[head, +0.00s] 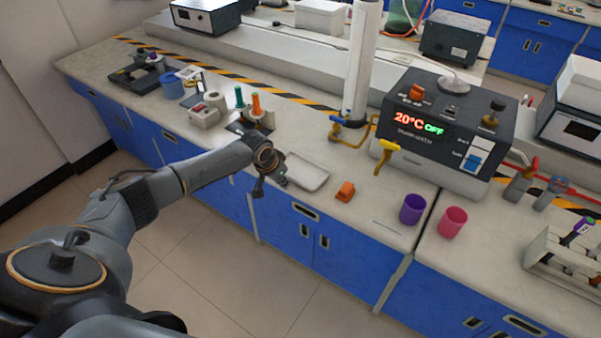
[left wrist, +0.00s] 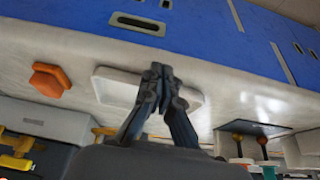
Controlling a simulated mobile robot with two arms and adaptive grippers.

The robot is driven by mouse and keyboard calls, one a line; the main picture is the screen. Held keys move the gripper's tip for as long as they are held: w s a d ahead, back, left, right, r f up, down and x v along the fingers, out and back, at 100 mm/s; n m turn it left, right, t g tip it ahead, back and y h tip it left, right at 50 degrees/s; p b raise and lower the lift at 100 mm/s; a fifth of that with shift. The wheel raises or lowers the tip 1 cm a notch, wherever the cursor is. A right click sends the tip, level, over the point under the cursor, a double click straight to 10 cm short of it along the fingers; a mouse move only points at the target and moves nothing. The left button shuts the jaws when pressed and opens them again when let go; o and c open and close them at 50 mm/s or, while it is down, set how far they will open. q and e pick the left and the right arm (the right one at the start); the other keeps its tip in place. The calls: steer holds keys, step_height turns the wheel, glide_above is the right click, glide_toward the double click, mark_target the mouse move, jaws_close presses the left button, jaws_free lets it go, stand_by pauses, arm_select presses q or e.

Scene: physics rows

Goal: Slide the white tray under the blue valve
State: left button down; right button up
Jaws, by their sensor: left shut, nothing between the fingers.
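The white tray (head: 311,174) lies flat on the counter near its front edge in the head view. It also shows in the left wrist view (left wrist: 112,86), partly hidden behind the fingers. My left gripper (head: 259,189) is shut and empty, just left of the tray near the counter's front edge. In the left wrist view its fingertips (left wrist: 160,72) overlap the tray; I cannot tell whether they touch it. My right gripper is out of view.
An orange block (head: 345,192) lies right of the tray. A yellow valve (head: 385,152) stands in front of the heater box (head: 440,125). A purple cup (head: 412,209) and a pink cup (head: 453,222) stand further right. The counter between tray and pipework looks clear.

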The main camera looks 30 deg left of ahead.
mark_target(309, 161)
arm_select(q)
steer(key=shift+w+d+b, duration=0.15)
steer(key=shift+w+b, duration=0.65)
steer(key=shift+w, duration=0.2)
steer(key=shift+w+d+b, duration=0.15)
steer(key=shift+w+b, duration=0.65)
steer(key=shift+w, duration=0.15)
steer(key=shift+w+d+b, duration=0.15)
steer(key=shift+w+b, duration=0.5)
steer(key=shift+w, duration=0.05)
steer(key=shift+w+d+f+b, duration=0.1)
steer(key=shift+w+d+b, duration=0.05)
steer(key=shift+w+b, duration=1.15)
steer(key=shift+w+d+b, duration=0.15)
steer(key=shift+w+b, duration=0.55)
steer(key=shift+b, duration=0.15)
steer(key=shift+w+d+b, duration=0.1)
steer(key=shift+w+b, duration=0.55)
steer(key=shift+b, duration=0.2)
steer(key=shift+w+d+b, duration=0.15)
steer(key=shift+w+b, duration=1.35)
steer(key=shift+b, duration=0.85)
steer(key=shift+s+r+p, duration=0.2)
steer(key=shift+s+p, duration=0.1)
steer(key=shift+p, duration=0.55)
steer(key=shift+s+a+p, duration=0.2)
steer(key=shift+s+p, duration=0.55)
steer(key=shift+p, duration=0.7)
steer(key=shift+s+p, duration=0.2)
steer(key=shift+p, duration=0.1)
